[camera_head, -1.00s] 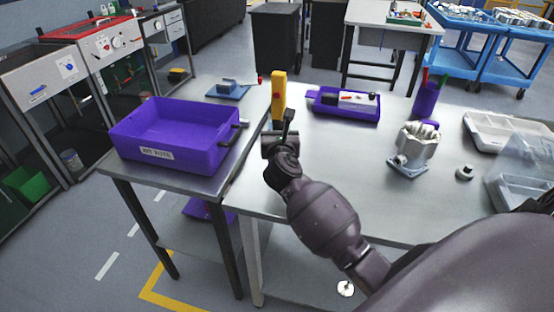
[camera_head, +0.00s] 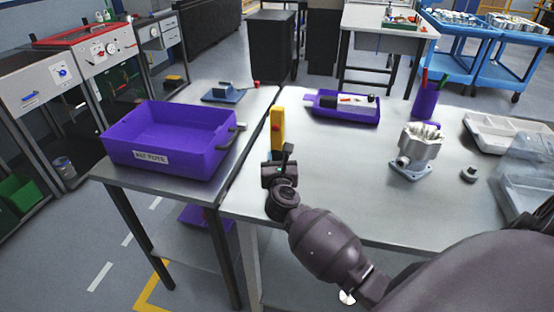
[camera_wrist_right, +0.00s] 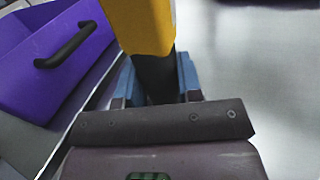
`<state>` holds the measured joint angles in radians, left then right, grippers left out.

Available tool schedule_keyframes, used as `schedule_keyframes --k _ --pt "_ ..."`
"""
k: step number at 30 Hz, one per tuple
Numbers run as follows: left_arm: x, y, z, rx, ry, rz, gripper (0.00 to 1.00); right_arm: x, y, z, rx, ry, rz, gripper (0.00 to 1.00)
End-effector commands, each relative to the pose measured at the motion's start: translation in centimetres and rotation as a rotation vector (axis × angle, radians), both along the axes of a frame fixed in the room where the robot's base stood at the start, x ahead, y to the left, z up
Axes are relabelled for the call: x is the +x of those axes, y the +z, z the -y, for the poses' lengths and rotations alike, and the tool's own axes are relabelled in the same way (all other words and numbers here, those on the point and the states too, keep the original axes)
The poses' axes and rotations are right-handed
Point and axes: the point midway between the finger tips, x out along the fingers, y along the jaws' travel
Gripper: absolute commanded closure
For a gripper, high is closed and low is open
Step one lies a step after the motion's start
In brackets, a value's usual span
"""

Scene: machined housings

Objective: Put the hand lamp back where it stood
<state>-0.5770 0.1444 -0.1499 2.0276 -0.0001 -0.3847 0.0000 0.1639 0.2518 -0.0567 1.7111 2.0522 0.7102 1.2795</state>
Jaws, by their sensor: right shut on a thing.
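The hand lamp (camera_head: 277,126) is a yellow upright bar with a dark lower part. It is over the left part of the metal table, near the seam with the side bench. My right gripper (camera_head: 279,158) is shut on its lower part. In the right wrist view the yellow body of the lamp (camera_wrist_right: 143,22) rises from between the blue fingers of the gripper (camera_wrist_right: 157,85). The lamp's foot is hidden by the gripper, so I cannot tell if it touches the table. My left gripper is not in view.
A purple tote (camera_head: 168,158) sits on the side bench to the left. Behind the lamp are a purple tray (camera_head: 345,117) and a blue fixture (camera_head: 222,94). A metal housing (camera_head: 418,148) and a purple cup (camera_head: 425,102) stand to the right. The table between lamp and housing is clear.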

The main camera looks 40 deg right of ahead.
Motion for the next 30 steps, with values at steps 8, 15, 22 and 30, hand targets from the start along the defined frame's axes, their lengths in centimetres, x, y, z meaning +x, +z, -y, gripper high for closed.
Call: schedule_keyframes --k 8,15,22,30 --pt "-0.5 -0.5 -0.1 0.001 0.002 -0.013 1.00 0.0 -0.3 0.0 0.000 -0.001 0.000 0.59" --pt "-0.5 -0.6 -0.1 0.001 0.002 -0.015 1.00 0.0 -0.3 0.0 0.000 0.000 0.000 0.41" --pt "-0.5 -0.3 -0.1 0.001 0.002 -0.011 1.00 0.0 0.2 0.0 0.000 0.000 0.002 0.41" --pt "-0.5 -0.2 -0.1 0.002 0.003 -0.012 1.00 -3.4 0.0 -2.1 0.004 0.000 -0.001 0.41"
